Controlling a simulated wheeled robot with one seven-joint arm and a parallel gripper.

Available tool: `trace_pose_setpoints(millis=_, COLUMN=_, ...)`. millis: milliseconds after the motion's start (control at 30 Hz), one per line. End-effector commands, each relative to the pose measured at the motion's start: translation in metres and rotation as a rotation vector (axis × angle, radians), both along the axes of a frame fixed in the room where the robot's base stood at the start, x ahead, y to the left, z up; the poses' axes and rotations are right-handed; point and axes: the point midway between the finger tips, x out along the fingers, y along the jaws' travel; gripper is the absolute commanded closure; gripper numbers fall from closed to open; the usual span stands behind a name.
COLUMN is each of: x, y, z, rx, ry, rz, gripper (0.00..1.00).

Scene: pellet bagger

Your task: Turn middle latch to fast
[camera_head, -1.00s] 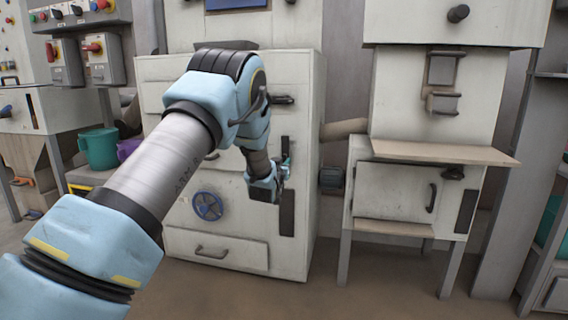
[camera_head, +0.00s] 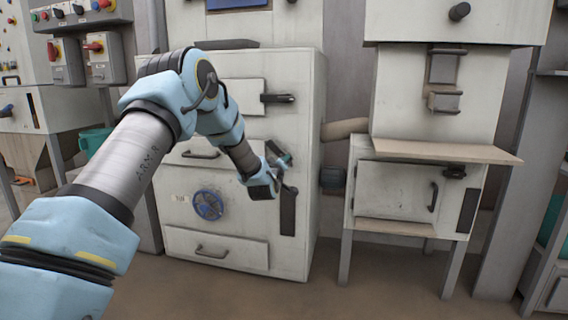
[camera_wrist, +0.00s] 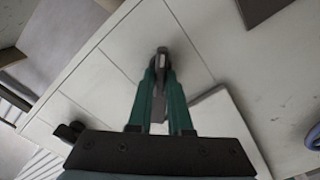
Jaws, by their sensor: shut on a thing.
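The pale machine cabinet (camera_head: 305,130) stands in front of me with several doors and drawers. My gripper (camera_head: 284,166) is at its right front, below the upper black latch (camera_head: 278,98). In the wrist view, the green fingers of my gripper (camera_wrist: 160,72) are closed together on the grey middle latch handle (camera_wrist: 162,57). The latch's pivot and any setting label are hidden by the fingers or too small to read. Another dark latch (camera_wrist: 70,131) shows at the lower left of the wrist view.
A blue handwheel (camera_head: 208,205) and a drawer handle (camera_head: 212,250) sit low on the cabinet. A dark vertical strip (camera_head: 288,212) lies just below my gripper. A second machine with a protruding shelf (camera_head: 440,150) stands to the right. The floor ahead is clear.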

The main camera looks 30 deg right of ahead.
Motion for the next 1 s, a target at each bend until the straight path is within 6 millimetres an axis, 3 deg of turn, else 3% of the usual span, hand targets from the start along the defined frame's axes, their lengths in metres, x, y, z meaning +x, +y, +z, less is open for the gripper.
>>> trace_pose_setpoints(millis=600, x=0.0017, y=0.0021, z=-0.0040, rx=-0.404, ry=0.376, rz=0.001, gripper=1.00)
trace_pose_setpoints(millis=1000, x=0.0013, y=0.0017, z=-0.0052, rx=-0.540, ry=0.505, rz=0.001, gripper=1.00)
